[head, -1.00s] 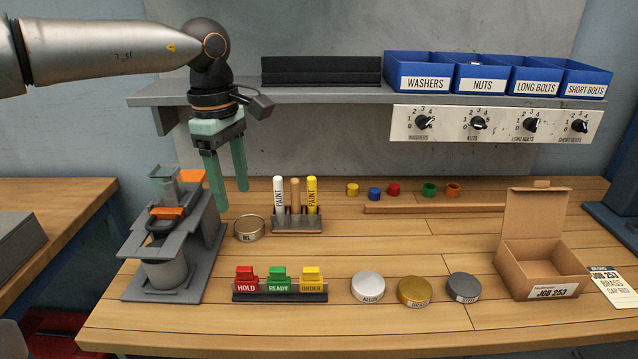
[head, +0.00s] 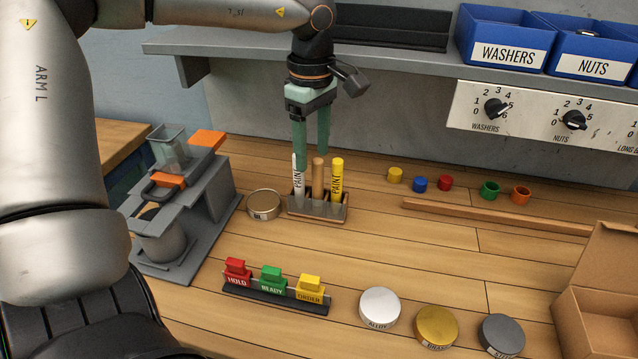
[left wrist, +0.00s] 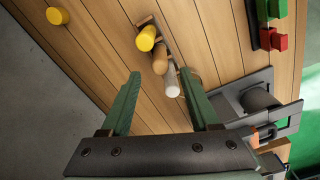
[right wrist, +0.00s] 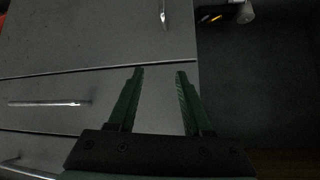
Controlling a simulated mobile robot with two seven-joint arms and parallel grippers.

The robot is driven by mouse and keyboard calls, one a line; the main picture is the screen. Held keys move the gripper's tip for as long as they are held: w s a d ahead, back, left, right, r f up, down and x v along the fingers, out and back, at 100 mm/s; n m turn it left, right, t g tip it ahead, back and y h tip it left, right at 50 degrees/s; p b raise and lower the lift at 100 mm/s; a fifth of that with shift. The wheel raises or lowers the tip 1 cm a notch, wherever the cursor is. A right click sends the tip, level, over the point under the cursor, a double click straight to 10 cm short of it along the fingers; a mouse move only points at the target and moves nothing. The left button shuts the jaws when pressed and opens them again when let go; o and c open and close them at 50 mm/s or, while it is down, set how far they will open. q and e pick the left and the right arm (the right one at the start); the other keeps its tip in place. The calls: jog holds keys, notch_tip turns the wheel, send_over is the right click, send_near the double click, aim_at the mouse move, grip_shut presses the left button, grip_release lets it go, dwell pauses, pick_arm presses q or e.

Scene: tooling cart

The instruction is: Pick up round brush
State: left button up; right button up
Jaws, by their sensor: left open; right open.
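A plain wooden handle (head: 318,178), probably the round brush, stands upright in the middle of a small rack (head: 330,210); its lower end is hidden. A white paint marker (head: 297,183) stands to its left and a yellow one (head: 337,182) to its right. My left gripper (head: 311,158) is open, pointing down, with its fingers close behind or above the rack's tools. In the left wrist view the wooden handle (left wrist: 160,62) shows beyond the open fingertips (left wrist: 160,74), with nothing held. My right gripper (right wrist: 160,73) is open and empty, away from the bench top.
A round tin (head: 263,205) lies left of the rack, near a grey stand (head: 190,215). Red, green and yellow tags stand in a holder (head: 275,297) in front. Small coloured caps and a wooden strip (head: 495,216) lie right. A shelf (head: 400,58) overhangs behind.

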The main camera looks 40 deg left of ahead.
aim_at(318, 196)
pick_arm(q)
jog(key=f, duration=0.4)
jog(key=d+f, duration=0.1)
jog(key=f, duration=0.1)
jog(key=shift+d+f, duration=0.1)
jog(key=shift+f, duration=0.15)
grip_shut()
dwell(0.3)
